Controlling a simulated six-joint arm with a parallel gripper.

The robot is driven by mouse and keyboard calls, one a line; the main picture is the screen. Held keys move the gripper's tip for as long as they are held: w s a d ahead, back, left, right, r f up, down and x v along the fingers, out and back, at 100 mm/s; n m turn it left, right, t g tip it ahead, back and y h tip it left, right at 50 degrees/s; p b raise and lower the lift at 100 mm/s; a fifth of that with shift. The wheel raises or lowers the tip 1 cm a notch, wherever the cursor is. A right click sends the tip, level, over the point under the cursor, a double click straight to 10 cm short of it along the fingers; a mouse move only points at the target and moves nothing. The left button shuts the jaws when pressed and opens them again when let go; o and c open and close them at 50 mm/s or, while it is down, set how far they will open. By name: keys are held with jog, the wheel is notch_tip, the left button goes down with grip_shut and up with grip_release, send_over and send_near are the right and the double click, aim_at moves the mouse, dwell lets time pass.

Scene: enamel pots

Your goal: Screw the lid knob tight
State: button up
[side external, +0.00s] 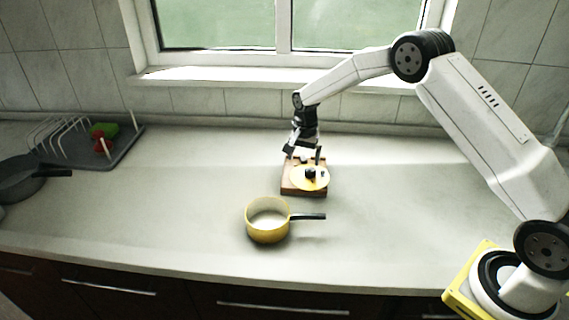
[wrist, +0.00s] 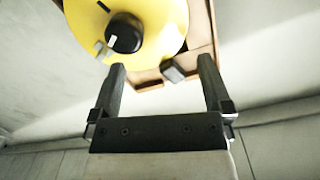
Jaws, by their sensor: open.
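The yellow lid (side external: 299,183) lies on a brown wooden board (side external: 289,191) on the counter. Its black knob (side external: 310,174) stands near the lid's middle. In the side view my gripper (side external: 304,154) is above the back part of the board. I cannot tell whether the knob is tight or loose.
A yellow saucepan (side external: 267,233) with a dark handle stands in front of the board. A grey dish rack (side external: 80,150) with red and green items and a dark pan (side external: 22,178) are at left.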

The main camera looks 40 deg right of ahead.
jog(key=n, duration=0.4)
jog(key=shift+n, duration=2.5)
jog(key=shift+n, duration=0.3)
jog(key=n, duration=0.4)
jog(key=shift+n, duration=2.3)
jog(key=shift+f, duration=0.1)
jog(key=shift+f, duration=0.6)
